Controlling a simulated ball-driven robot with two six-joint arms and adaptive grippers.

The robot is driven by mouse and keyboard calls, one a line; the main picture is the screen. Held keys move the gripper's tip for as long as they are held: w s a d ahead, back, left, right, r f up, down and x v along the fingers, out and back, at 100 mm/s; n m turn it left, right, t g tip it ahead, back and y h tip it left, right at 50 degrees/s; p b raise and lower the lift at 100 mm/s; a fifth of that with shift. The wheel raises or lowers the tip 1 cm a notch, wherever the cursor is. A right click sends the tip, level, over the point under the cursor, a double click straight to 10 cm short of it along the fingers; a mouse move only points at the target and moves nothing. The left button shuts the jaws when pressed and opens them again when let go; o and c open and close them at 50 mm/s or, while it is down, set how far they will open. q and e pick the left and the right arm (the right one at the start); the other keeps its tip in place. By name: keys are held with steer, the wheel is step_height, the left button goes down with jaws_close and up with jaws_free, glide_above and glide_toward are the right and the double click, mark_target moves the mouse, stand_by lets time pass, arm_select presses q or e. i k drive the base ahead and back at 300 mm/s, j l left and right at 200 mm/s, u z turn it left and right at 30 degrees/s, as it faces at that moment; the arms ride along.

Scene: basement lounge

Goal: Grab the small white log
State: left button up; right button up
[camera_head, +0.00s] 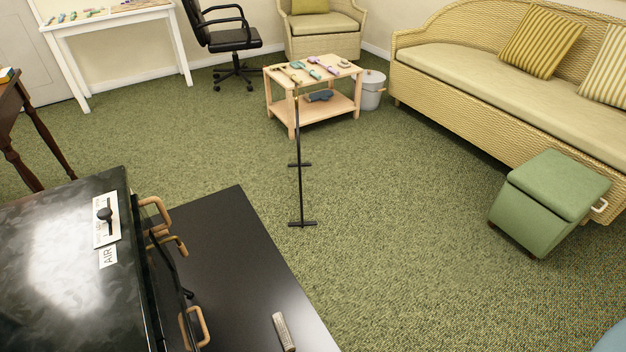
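A small, pale grey-white, log-like piece (283,332) lies near the front edge of the black flat surface (235,260), at the bottom of the head view. It is short and roughly cylindrical. It is the only thing here that looks like the small white log, though I cannot be sure of its material. Neither of my grippers shows in the head view, so their distance from the piece cannot be seen.
A black box labelled AIR (60,260), with tan handles, stands left of the flat surface. A thin black pole with crossbars (300,195) is ahead. A green ottoman (550,200) and wicker sofa (480,90) are right. Open carpet (400,230) lies between.

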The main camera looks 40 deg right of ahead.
mark_target(286, 338)
steer(key=k+z, duration=0.1)
steer(key=z, duration=0.7)
steer(key=u, duration=0.7)
steer(key=i+l+u, duration=0.1)
steer(key=l+u, duration=0.2)
steer(key=u, duration=0.15)
steer(key=l+u, duration=0.3)
steer(key=u, duration=0.15)
steer(key=l+u, duration=0.4)
steer(key=k+l+u, duration=0.1)
steer(key=l, duration=0.35)
steer(key=k+l, duration=0.1)
steer(key=l, duration=0.3)
steer(key=k+l+u, duration=0.15)
steer(key=l, duration=0.25)
steer(key=i+l, duration=0.05)
